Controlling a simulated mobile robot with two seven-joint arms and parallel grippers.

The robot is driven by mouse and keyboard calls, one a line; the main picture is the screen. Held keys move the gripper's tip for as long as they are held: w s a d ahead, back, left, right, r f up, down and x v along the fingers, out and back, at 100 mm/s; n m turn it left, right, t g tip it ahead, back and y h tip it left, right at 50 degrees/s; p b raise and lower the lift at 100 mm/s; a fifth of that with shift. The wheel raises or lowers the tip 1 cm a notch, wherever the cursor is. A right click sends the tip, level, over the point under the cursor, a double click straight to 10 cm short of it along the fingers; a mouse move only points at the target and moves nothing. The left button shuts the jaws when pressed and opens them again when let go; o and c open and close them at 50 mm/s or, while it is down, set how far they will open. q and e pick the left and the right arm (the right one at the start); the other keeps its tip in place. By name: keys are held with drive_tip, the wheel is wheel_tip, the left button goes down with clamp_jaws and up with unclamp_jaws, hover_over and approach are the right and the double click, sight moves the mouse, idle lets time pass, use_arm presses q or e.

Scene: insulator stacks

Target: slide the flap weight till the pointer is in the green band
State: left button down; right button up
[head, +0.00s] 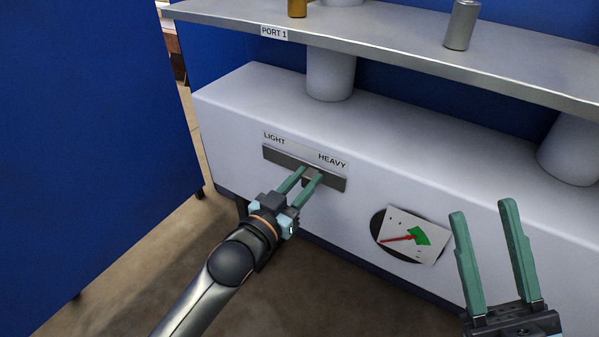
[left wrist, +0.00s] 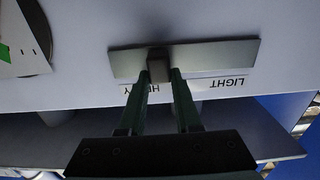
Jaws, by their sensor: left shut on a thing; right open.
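The flap weight is a small dark block on a grey rail (head: 277,156) labelled LIGHT at left and HEAVY at right. It sits on the HEAVY side of the rail's middle. My left gripper (head: 312,174) is shut on it; the left wrist view shows the flap weight (left wrist: 158,68) between the fingertips. The gauge (head: 403,221) is a white card over a dark round opening. Its red pointer (head: 396,240) lies mostly left of the green band (head: 421,236); its right end meets the green's edge. My right gripper (head: 486,208) is open and empty, right of the gauge.
A grey shelf (head: 390,45) marked PORT 1 runs above the white housing (head: 240,105), carrying a silver cylinder (head: 461,25) and a brass-coloured piece (head: 297,8). White posts (head: 331,75) stand beneath it. A blue panel (head: 90,130) stands at left.

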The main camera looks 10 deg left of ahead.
use_arm(q)
drive_tip(key=shift+d, duration=0.15)
drive_tip(key=c, duration=0.6)
unclamp_jaws()
drive_tip(key=shift+s, duration=0.1)
drive_tip(key=p+v, duration=0.2)
drive_tip(key=v, duration=1)
drive_tip(key=shift+s, duration=0.15)
drive_tip(key=shift+r, duration=0.1)
